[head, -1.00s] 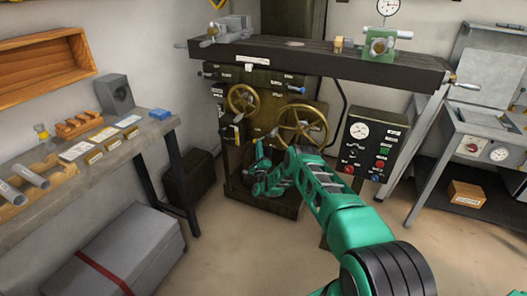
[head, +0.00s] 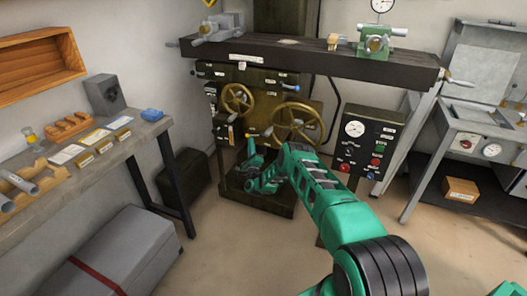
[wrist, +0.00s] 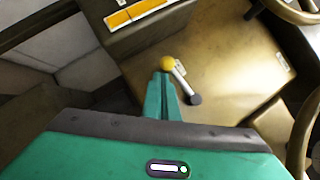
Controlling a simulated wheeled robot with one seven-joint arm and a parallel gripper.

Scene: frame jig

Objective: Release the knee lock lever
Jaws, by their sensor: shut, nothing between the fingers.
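In the wrist view the lever has an orange-yellow ball knob (wrist: 167,64), a silver shaft and a dark hub. It slants from the knob at upper left down to the hub at lower right, against a brass-coloured face. I take it for the knee lock lever. My gripper (wrist: 160,76) is shut and holds nothing. Its fingertips are at the knob, just below it in the picture; I cannot tell whether they touch.
Two brass handwheels, a smaller one (head: 238,99) and a larger one (head: 297,124), stand close to my arm. A dark table (head: 300,60) overhangs above. A control box (head: 368,145) stands at right. The workbench (head: 105,165) is at left, with open floor between.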

